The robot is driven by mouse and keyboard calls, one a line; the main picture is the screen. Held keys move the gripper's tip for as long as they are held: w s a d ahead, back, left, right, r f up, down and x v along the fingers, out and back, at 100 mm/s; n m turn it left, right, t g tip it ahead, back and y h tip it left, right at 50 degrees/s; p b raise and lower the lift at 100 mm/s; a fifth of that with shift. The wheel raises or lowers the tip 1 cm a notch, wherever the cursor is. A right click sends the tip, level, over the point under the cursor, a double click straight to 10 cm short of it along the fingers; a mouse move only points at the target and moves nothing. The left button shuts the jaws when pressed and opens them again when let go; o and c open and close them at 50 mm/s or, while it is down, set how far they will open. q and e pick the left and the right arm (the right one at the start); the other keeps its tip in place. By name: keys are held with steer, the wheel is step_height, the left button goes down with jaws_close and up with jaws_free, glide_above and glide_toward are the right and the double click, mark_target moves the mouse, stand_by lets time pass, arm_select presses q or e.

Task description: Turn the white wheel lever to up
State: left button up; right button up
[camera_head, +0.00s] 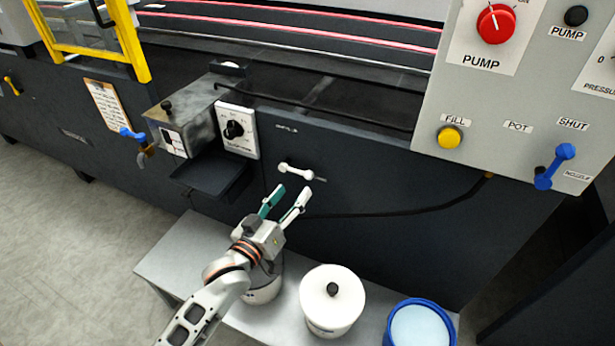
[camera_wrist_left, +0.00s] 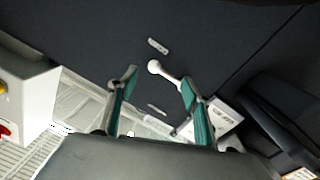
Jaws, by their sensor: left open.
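The white wheel lever (camera_head: 296,171) is on the dark front panel of the machine and lies roughly horizontal, with a round knob at its left end. It also shows in the left wrist view (camera_wrist_left: 168,73), partly hidden by a finger. My left gripper (camera_head: 286,198) is open and empty, with teal finger pads, just below and in front of the lever in the head view. In the left wrist view the fingers (camera_wrist_left: 158,88) stand apart, with the lever's knob beyond and between their tips. I cannot tell any contact. My right gripper is not in view.
A grey bench (camera_head: 185,248) below holds a white lidded pot (camera_head: 332,306) and a blue-rimmed bucket (camera_head: 418,325). A metal box (camera_head: 187,115) with a dark tray (camera_head: 208,178) juts out left of the lever. A control panel (camera_head: 490,95) with a blue lever (camera_head: 555,166) is at right.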

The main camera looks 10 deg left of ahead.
mark_target(296, 171)
arm_select(q)
steer(key=b+x, duration=0.1)
steer(key=x, duration=0.5)
steer(key=shift+w, duration=0.35)
steer(key=shift+d, duration=0.1)
